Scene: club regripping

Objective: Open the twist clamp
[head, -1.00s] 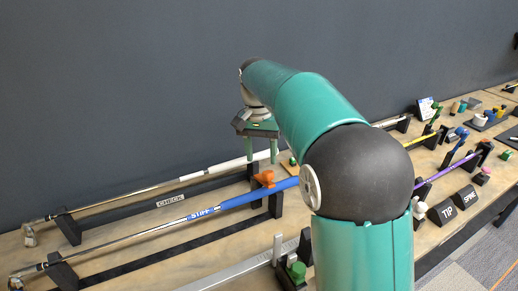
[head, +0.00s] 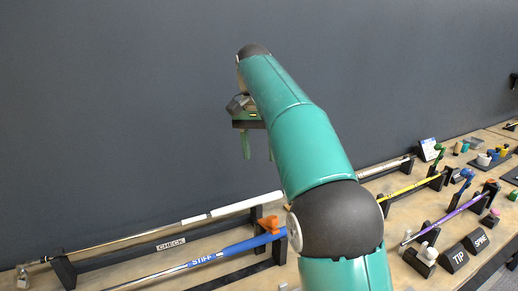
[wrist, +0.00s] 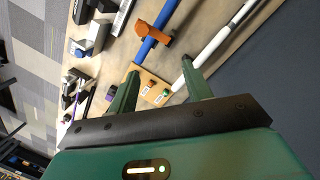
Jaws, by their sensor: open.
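An orange clamp (head: 270,224), which looks like the twist clamp, sits at the end of the blue grip of the club marked STIFF (head: 235,245). In the wrist view the orange clamp (wrist: 150,34) lies across the blue grip, beyond my fingers and apart from them. Whether its jaw is turned open or closed cannot be told. My gripper (head: 257,154) is raised above the bench, behind and above the clamp. Its two green fingers are apart and empty, and they show in the wrist view (wrist: 160,66).
A white-gripped club (head: 240,206) rests on a black rack behind the blue one, by the wall. Further clubs, including a purple one (head: 450,219), and blocks marked TIP (head: 454,257) and SPINE (head: 480,239) stand at the right. The space around my gripper is clear.

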